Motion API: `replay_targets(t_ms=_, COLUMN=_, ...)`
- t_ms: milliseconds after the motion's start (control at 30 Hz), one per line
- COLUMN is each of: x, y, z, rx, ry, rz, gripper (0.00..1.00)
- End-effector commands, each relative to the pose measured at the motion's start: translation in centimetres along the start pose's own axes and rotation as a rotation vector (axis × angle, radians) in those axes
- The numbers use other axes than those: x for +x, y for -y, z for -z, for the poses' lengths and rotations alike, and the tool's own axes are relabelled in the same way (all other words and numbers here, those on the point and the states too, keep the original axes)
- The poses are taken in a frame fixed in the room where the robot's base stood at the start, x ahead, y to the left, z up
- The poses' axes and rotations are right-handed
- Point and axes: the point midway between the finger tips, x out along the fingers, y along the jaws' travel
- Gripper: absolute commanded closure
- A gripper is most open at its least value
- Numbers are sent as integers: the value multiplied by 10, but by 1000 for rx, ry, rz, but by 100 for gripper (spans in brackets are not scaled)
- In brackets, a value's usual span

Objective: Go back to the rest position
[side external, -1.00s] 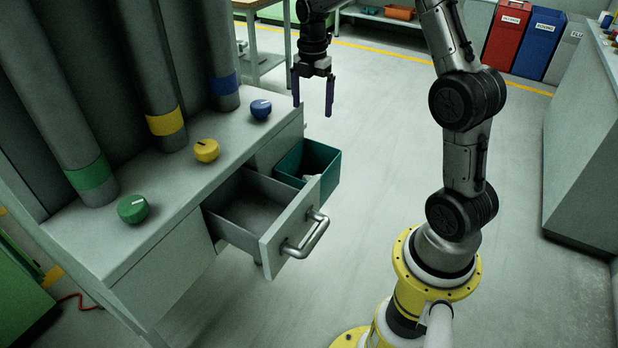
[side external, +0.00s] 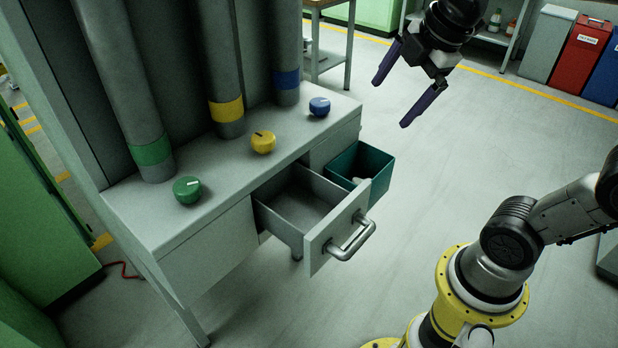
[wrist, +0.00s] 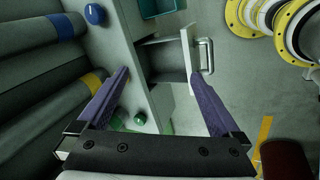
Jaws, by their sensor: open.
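My gripper (side external: 402,90) is open and empty, with its two purple fingers spread apart. In the side external view it hangs in the air at the top, to the right of the bench's blue knob, apart from everything. In the wrist view my gripper (wrist: 165,98) also shows open, with the bench and the drawer beyond its fingers.
The grey bench (side external: 225,185) carries a green knob (side external: 187,190), a yellow knob (side external: 263,142) and a blue knob (side external: 319,106), with pipes behind. An empty-looking drawer (side external: 300,205) stands pulled out beside a teal bin (side external: 376,168) holding something pale.

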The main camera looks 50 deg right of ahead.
Motion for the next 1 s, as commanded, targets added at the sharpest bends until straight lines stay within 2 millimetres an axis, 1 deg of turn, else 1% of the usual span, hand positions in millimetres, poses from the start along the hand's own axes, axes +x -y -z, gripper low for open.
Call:
replay_targets(t_ms=33, x=-7, y=20, z=2, rx=87, ry=-19, rz=-23, gripper=0)
replay_targets(t_ms=133, x=-10, y=50, z=1, rx=290, ry=-51, rz=-46, gripper=0)
replay_targets(t_ms=200, x=-9, y=70, z=-1, rx=438, ry=-71, rz=-50, gripper=0)
replay_targets(t_ms=300, x=-3, y=92, z=-5, rx=658, ry=-89, rz=-46, gripper=0)
replay_targets(t_ms=400, x=7, y=108, z=-10, rx=870, ry=-87, rz=-28, gripper=0)
replay_targets(t_ms=500, x=15, y=116, z=-12, rx=1041, ry=-75, rz=-8, gripper=0)
replay_targets(t_ms=633, x=15, y=115, z=-12, rx=1181, ry=-80, rz=-6, gripper=0)
replay_targets(t_ms=767, x=15, y=114, z=-12, rx=1234, ry=-81, rz=-4, gripper=0)
replay_targets(t_ms=1000, x=15, y=114, z=-12, rx=1238, ry=-81, rz=-4, gripper=0)
